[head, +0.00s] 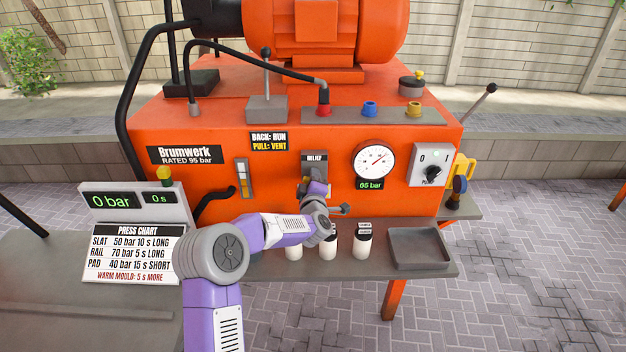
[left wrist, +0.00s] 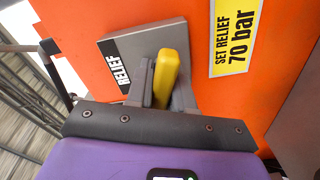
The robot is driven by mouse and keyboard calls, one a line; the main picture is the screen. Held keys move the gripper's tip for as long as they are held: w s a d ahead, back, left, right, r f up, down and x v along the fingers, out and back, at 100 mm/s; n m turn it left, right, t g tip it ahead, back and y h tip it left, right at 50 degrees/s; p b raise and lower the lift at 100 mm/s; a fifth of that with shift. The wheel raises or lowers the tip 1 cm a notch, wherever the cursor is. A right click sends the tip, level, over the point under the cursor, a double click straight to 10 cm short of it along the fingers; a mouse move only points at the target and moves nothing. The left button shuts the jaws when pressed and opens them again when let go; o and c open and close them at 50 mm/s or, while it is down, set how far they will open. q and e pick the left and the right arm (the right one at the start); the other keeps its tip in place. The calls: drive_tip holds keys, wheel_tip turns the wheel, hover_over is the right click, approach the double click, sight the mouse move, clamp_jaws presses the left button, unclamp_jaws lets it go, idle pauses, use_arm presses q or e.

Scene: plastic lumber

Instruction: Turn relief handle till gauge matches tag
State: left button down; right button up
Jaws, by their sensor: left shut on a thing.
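My left gripper (head: 314,189) is shut on the yellow relief handle (left wrist: 167,76), in front of the grey RELIEF plate (head: 314,161). In the left wrist view the handle stands between its two grey fingers, on the RELIEF plate (left wrist: 128,52). The yellow tag (left wrist: 236,38) reads "SET RELIEF 70 bar"; I cannot make it out in the head view, where my arm and gripper cover that area. The round gauge (head: 374,160) is right of the plate, and its green display (head: 370,184) reads 65 bar. My right gripper is not in view.
The orange Brumwerk press unit (head: 220,135) fills the middle. A 0/1 switch box (head: 432,165) is right of the gauge. White bottles with dark caps (head: 362,245) and an empty grey tray (head: 419,248) stand on the shelf below. A press chart (head: 131,255) is at left.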

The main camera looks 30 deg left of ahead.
use_arm(q)
drive_tip(key=c, duration=1.1)
unclamp_jaws()
drive_tip(key=v, duration=0.7)
drive_tip(key=shift+s+d, duration=0.1)
drive_tip(key=shift+s, duration=0.2)
